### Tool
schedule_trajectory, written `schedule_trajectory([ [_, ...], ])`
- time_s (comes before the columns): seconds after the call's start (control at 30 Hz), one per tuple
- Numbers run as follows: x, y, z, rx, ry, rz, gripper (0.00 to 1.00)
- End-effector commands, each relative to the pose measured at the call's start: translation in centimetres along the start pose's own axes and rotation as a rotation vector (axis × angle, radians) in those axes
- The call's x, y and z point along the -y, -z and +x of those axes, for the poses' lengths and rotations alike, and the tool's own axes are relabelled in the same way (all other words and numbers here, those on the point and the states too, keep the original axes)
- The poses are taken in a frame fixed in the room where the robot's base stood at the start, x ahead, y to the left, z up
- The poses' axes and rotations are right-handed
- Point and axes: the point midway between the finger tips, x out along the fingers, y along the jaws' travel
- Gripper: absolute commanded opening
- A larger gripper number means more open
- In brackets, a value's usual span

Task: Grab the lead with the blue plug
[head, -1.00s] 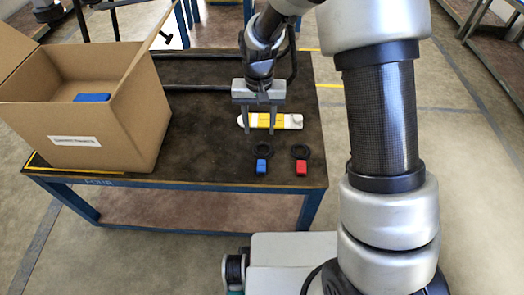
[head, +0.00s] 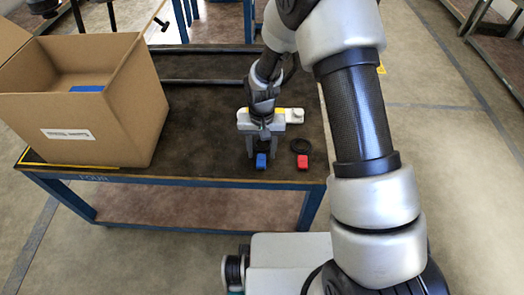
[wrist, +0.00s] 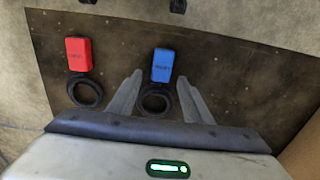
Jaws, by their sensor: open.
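The lead with the blue plug lies on the dark table top. Its blue plug (head: 261,161) shows just in front of my gripper in the head view, and the gripper hides most of its coil there. In the wrist view the blue plug (wrist: 163,65) lies beyond my fingertips, with its black coil (wrist: 156,100) between the two fingers. My gripper (wrist: 158,80) is open and points down over the coil; I cannot tell how far above the table the fingertips are. The lead with the red plug (head: 302,162) lies to the right in the head view, its black coil (head: 300,146) behind the plug.
An open cardboard box (head: 90,110) with a blue thing (head: 87,88) inside stands on the left of the table (head: 205,140). A white and yellow strip-like object (head: 294,116) lies behind my gripper. The table's front edge is close to both plugs.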

Motion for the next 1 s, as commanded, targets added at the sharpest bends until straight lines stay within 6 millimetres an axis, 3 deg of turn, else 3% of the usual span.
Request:
schedule_trajectory([
  [0.23, 0.0, 0.0, 0.4, -0.001, 0.000, 0.000, 0.45],
  [0.5, 0.0, 0.0, 0.4, -0.001, 0.000, 0.000, 0.00],
  [0.77, 0.0, 0.1, 0.0, -0.002, 0.001, 0.000, 0.00],
  [1.0, 0.1, 0.2, -4.0, -0.006, 0.002, 0.001, 0.00],
])
